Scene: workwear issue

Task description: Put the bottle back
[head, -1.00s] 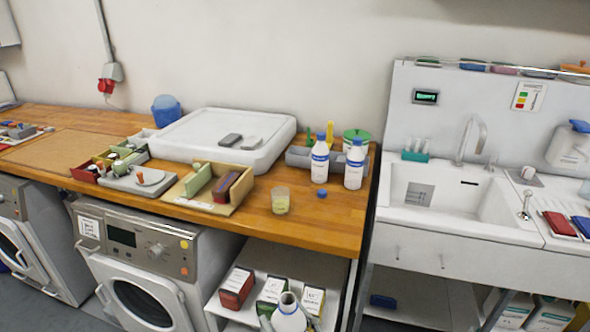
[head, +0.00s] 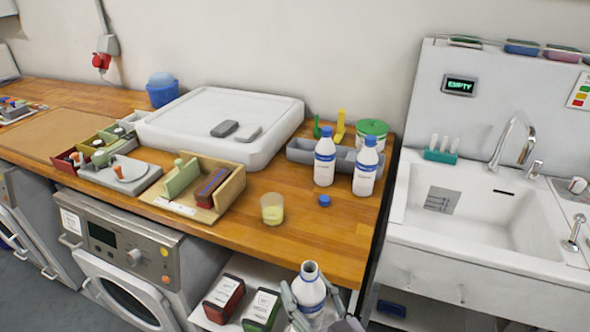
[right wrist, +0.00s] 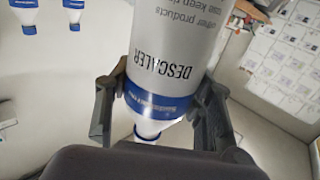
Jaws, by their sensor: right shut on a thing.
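My right gripper (head: 312,300) is shut on a white bottle (head: 311,284) with an open, uncapped mouth. The bottle is upright in front of the counter's front edge, low in the head view. In the right wrist view the bottle (right wrist: 185,50) shows the word DESCALER and a blue band, between the fingers of my right gripper (right wrist: 160,105). Two similar white bottles with blue caps, a left one (head: 324,168) and a right one (head: 365,175), stand on the counter. A loose blue cap (head: 324,200) lies in front of them. My left gripper is not in view.
A glass of yellowish liquid (head: 272,209) stands near the counter edge, beside a wooden tray (head: 228,187). A white sink (head: 480,210) is to the right.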

